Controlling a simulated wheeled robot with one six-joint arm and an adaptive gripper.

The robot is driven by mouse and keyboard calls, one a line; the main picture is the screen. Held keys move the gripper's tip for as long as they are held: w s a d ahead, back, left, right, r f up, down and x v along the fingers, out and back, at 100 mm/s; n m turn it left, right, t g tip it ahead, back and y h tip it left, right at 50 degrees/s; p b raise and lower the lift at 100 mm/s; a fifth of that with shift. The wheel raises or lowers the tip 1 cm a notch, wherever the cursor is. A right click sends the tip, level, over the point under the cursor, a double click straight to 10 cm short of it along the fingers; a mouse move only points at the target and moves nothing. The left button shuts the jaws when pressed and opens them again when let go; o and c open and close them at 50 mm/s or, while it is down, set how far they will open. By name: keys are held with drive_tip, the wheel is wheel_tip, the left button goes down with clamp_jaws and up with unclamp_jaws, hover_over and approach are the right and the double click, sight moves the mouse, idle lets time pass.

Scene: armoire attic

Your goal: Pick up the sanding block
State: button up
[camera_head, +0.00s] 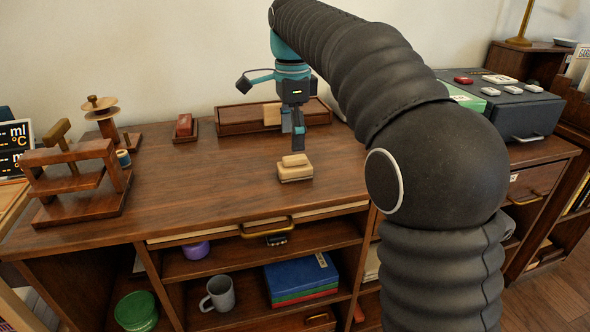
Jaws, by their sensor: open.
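A light tan sanding block (295,174), with a narrower raised grip on top, sits on the brown wooden armoire top (225,190) near its front middle. My gripper (299,143) points down just above and slightly behind the block in this view. It is open and seems to hold nothing. Its fingers show edge-on and dark, so the gap between them is hard to see.
A wooden tray (240,121) stands behind my gripper, with a small red-topped block (185,127) to its left. A wooden stand (75,180) fills the left end. A grey case (515,110) lies at right. Bare wood surrounds the sanding block. Shelves below hold a mug (218,294) and boxes.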

sight(295, 157)
drive_tip(key=f, duration=0.2)
drive_tip(key=f+b, duration=0.1)
drive_tip(key=f, duration=0.5)
drive_tip(key=shift+w+d, duration=0.1)
drive_tip(key=shift+d, duration=0.15)
